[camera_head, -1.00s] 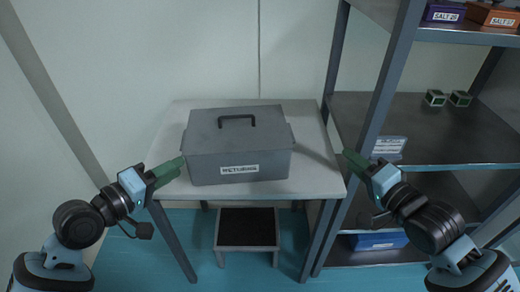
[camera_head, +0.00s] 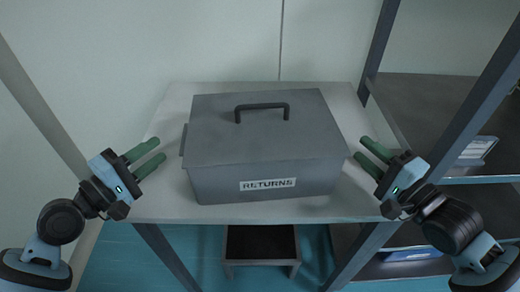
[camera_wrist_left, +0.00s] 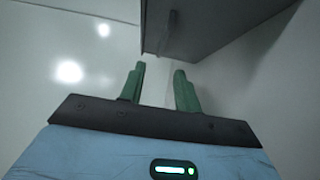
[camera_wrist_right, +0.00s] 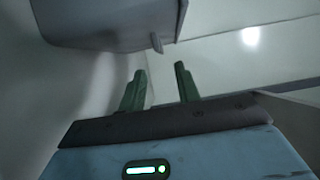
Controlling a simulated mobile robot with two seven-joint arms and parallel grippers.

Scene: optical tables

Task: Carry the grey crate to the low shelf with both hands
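The grey crate (camera_head: 265,130) with a lid, a dark top handle and a "RETURNS" label sits on a light table (camera_head: 170,205). A small lug (camera_head: 183,140) sticks out on its left side. My left gripper (camera_head: 159,150) is open and empty, just left of the crate, fingers pointing at it. My right gripper (camera_head: 361,148) is open and empty, just right of the crate. Both wrist views show spread fingers short of a side lug, in the left (camera_wrist_left: 165,35) and the right (camera_wrist_right: 157,43). A shelf rack (camera_head: 430,110) stands at the right; which level is the low shelf, I cannot tell.
A rack post (camera_head: 470,110) stands close to my right arm. A white-labelled box (camera_head: 477,148) and a blue item (camera_head: 410,254) are on the rack. A dark-topped stool (camera_head: 260,243) stands under the table. A wall is behind the table.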

